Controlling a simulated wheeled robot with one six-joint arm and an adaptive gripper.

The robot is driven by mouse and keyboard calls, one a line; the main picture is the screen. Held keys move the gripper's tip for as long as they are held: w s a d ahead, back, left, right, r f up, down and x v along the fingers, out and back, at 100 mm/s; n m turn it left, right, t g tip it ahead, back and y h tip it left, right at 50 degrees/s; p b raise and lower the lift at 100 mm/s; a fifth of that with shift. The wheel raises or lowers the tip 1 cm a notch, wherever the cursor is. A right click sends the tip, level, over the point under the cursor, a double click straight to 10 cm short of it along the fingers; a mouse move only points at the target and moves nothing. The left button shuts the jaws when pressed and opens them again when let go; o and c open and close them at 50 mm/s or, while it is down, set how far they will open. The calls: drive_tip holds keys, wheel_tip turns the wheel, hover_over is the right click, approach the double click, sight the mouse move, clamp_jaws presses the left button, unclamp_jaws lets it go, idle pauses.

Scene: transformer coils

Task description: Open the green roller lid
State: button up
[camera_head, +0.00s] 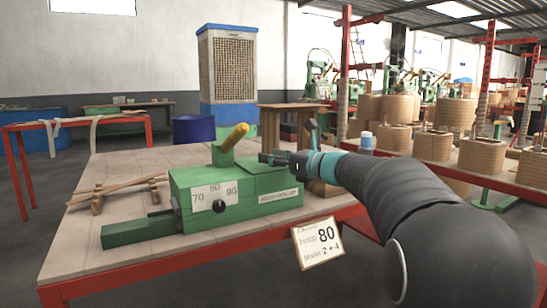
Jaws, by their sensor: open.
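The green roller machine (215,200) stands on the wooden table and carries a white scale plate marked 70, 80, 90 with a dark pointer knob. Its green lid (268,173) looks closed over the right part of the body. My gripper (275,158) is at the lid's upper right end, reaching in from the right. It is open and small in the view, and I cannot tell whether it touches the lid.
The table (120,250) has a red frame. A wooden rack with sticks (110,190) stands at the left. A sign reading 80 (318,243) hangs at the front edge. Coils (433,145) fill a red-edged table at right. Bare tabletop shows left of the machine.

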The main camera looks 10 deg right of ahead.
clamp_jaws()
drive_tip(key=shift+r, duration=0.1)
